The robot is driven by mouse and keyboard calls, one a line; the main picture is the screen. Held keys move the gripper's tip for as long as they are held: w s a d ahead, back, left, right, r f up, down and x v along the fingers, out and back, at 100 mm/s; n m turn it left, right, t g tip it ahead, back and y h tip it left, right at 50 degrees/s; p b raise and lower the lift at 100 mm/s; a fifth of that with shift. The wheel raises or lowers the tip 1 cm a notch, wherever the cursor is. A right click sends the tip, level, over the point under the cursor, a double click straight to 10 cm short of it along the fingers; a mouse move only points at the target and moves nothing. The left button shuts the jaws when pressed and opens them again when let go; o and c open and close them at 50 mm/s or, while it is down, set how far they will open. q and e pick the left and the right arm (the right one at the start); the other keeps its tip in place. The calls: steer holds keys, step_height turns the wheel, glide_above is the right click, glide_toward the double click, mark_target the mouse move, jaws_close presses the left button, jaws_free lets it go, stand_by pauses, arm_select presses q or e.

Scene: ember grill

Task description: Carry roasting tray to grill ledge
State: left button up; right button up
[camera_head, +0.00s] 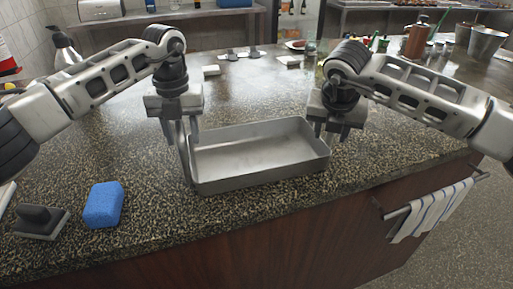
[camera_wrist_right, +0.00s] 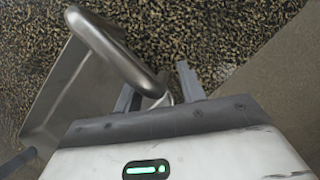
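The grey metal roasting tray (camera_head: 258,172) sits on the speckled counter, near its front edge, with a raised handle at each end. My left gripper (camera_head: 182,138) is at the tray's left handle, fingers apart and pointing down on either side of it. My right gripper (camera_head: 331,136) is at the right end. In the right wrist view, the tray (camera_wrist_right: 62,85) and its looped handle show, with the handle's end between the parted fingers of my right gripper (camera_wrist_right: 158,88). I cannot make out which surface is the grill ledge.
A blue sponge (camera_head: 104,205) and a dark-handled scraper-like tool (camera_head: 41,221) lie left of the tray. A striped towel (camera_head: 432,211) hangs on a rail at the counter's front right. Small white blocks (camera_head: 211,71) lie farther back. The counter (camera_head: 262,97) behind the tray is mostly clear.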

arm_select(q)
steer(key=shift+f, duration=0.1)
arm_select(e)
steer(key=shift+f, duration=0.1)
arm_select(q)
jaws_close()
arm_select(e)
jaws_close()
